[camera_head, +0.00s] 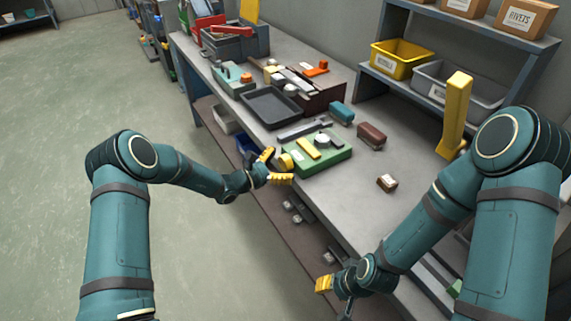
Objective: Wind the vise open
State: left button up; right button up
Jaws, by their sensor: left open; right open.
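I cannot pick out a vise for certain. A green device (328,157) on the bench's near edge has a yellow bar, a pale round knob on top and a round yellow part at its left end. My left gripper (274,168) is open, its yellow fingers spread just left of that yellow part; I cannot tell whether they touch it. My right gripper (335,292) is low at the bench's front side, seen only in part, and looks empty.
A shelf with a yellow bin (402,58) stands behind. Floor at left is clear.

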pick_arm(q)
jog(key=shift+w+d, duration=0.35)
jog(key=shift+d, duration=0.2)
jog(key=c, duration=1.2)
jog(key=shift+n, duration=0.3)
jog(key=shift+o, duration=0.2)
jog(key=n+p, duration=0.1)
jog(key=n, duration=0.3)
jog(key=shift+a+n, duration=0.1)
jog(key=shift+n, duration=0.2)
jog(key=o, duration=1.2)
jog(key=shift+c, duration=0.2)
